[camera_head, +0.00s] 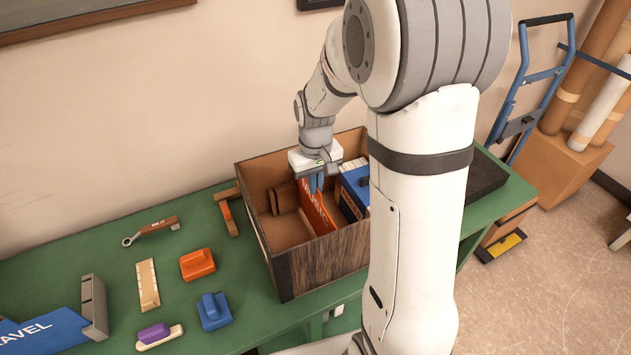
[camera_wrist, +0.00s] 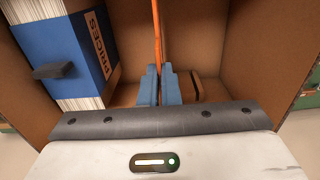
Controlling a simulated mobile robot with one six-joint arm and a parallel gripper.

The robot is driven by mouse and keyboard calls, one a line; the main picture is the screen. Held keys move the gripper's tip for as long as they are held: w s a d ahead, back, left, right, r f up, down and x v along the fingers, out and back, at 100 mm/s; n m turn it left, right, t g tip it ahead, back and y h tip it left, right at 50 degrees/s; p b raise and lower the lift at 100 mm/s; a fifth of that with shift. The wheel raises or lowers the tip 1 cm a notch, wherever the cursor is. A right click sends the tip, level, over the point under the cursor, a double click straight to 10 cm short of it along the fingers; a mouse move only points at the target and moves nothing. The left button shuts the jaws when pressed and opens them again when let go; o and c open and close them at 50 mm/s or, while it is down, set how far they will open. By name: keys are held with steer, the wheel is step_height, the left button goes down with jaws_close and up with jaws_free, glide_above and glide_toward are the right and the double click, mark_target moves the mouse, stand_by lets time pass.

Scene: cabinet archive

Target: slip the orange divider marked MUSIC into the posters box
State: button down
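The orange divider (camera_head: 317,210) stands upright inside the open wooden box (camera_head: 325,264), its white lettering partly visible and seeming to read MUSIC. My gripper (camera_head: 316,182) reaches down into the box from above. In the wrist view the blue fingers (camera_wrist: 160,86) are closed on the divider's edge, and the orange divider (camera_wrist: 157,32) shows as a thin line between them. I cannot tell whether its lower edge touches the box floor. No posters label shows on the box.
A blue PRICES file (camera_wrist: 84,42) stands in the box beside the divider, apart from it. A brown piece (camera_head: 283,198) is on its other side. On the green table (camera_head: 95,262) lie a wrench (camera_head: 152,230), an orange block (camera_head: 197,264), a blue block (camera_head: 213,311) and a TRAVEL divider (camera_head: 45,335).

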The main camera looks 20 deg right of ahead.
steer(key=shift+f+b, duration=0.75)
steer(key=shift+f, duration=0.35)
steer(key=c, duration=1.6)
jaws_free()
steer(key=shift+r, duration=0.1)
steer(key=shift+r+p, duration=2.6)
steer(key=shift+r, duration=0.9)
step_height(320, 180, up, 8)
steer(key=shift+f+b, duration=0.1)
steer(key=shift+b, duration=0.3)
